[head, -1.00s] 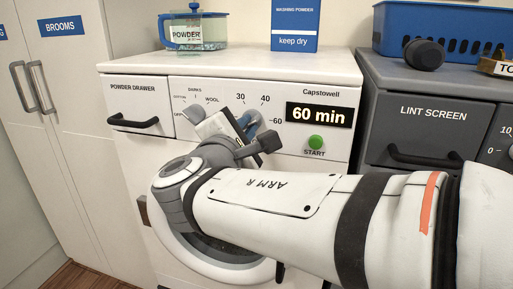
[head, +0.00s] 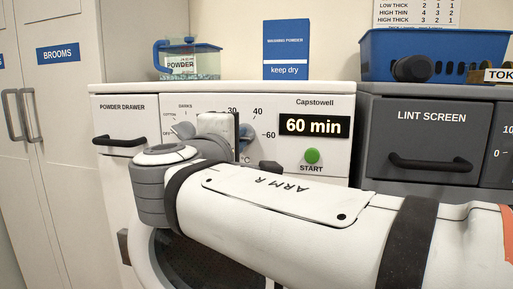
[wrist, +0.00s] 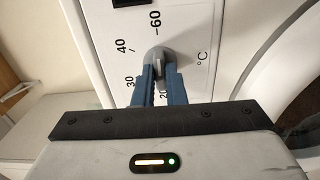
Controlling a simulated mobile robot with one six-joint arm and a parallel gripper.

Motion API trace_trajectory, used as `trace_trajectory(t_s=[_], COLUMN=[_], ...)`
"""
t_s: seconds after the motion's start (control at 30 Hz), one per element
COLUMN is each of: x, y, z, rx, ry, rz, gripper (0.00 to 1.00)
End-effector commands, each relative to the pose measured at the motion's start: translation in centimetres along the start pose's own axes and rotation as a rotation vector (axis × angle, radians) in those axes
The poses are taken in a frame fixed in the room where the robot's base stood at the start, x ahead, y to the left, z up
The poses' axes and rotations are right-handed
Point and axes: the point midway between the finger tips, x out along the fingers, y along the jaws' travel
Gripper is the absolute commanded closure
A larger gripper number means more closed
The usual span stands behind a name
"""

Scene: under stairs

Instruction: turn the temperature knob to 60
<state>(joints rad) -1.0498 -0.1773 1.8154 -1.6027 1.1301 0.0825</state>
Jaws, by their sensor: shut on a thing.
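The temperature knob (wrist: 156,54) is a grey dial on the white washer panel. In the wrist view the numbers 20, 30, 40 and 60 run around it, with a °C mark beside it. My gripper (wrist: 159,76) has its two blue fingers closed on the knob's raised grip, one on each side. I cannot tell exactly which number the knob points at. In the head view my wrist and gripper (head: 246,142) cover most of the knob and the numbers below 30. The 40 and 60 marks show to the right.
The display (head: 315,125) reads 60 min, above a green start button (head: 312,156). A program dial (head: 183,130) is left of my gripper, partly hidden. A powder drawer (head: 120,142) is further left. A grey dryer (head: 430,120) stands to the right.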

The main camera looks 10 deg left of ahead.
Motion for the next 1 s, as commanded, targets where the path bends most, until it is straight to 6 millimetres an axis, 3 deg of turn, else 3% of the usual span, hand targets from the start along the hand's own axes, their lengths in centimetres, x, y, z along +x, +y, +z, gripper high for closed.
trace_trajectory(t_s=[0.4,0.43,0.67,1.0], x=[0.00,0.00,0.01,-0.57], y=[-0.11,-0.11,-0.03,0.11], z=[-0.17,-0.17,-0.08,-0.05], rx=[0.007,0.007,0.007,0.007], ry=[0.004,0.004,0.002,0.001], rz=[-0.002,-0.002,-0.001,0.000], gripper=[1.00,0.87,0.68,0.67])
